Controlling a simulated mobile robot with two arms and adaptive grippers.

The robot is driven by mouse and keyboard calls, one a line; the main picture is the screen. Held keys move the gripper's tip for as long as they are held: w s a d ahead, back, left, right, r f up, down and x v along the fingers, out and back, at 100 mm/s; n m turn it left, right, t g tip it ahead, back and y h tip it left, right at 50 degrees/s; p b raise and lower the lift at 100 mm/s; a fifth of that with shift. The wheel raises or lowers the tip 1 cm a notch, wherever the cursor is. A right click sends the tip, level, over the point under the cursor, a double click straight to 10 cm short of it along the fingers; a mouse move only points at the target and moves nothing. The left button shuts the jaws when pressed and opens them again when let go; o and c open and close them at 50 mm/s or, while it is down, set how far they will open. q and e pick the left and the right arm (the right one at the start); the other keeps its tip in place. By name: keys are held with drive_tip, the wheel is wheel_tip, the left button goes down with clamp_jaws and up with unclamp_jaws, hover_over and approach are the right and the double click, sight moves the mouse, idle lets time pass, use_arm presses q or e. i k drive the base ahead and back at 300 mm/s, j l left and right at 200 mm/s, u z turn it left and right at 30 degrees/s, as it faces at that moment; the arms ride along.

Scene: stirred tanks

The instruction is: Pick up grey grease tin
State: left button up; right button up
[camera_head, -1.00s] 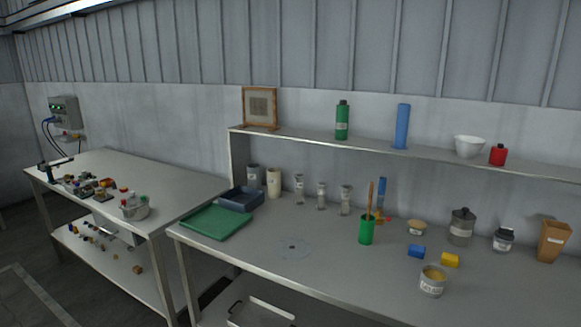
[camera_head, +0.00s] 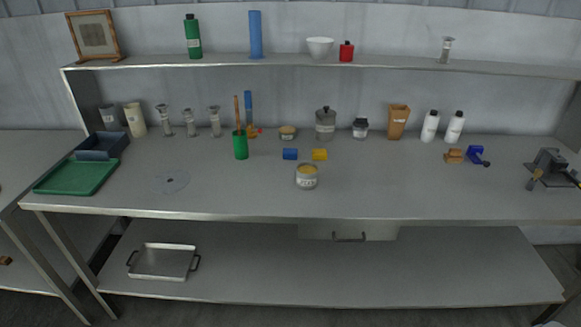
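A squat open grey tin (camera_head: 307,178) with a pale label and yellowish contents stands upright near the middle of the bench top (camera_head: 240,195), toward its front; it looks like the grease tin. A taller dark grey lidded canister (camera_head: 325,124) stands behind it at the back of the bench. Neither of my grippers is in view.
A blue block (camera_head: 290,154) and a yellow block (camera_head: 320,154) lie just behind the tin. A green cup (camera_head: 240,146) holding a brown stick stands to the left. A green tray (camera_head: 76,177) lies far left. The bench front around the tin is clear.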

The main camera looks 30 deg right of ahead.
sight(306, 172)
drive_tip(key=l+z, duration=0.1)
drive_tip(key=l, duration=0.3)
drive_tip(key=i+l+z, duration=0.1)
drive_tip(key=l, duration=0.3)
drive_tip(key=i+l, duration=0.1)
drive_tip(key=l, duration=0.3)
drive_tip(key=i+l+z, duration=0.15)
drive_tip(key=l, duration=0.25)
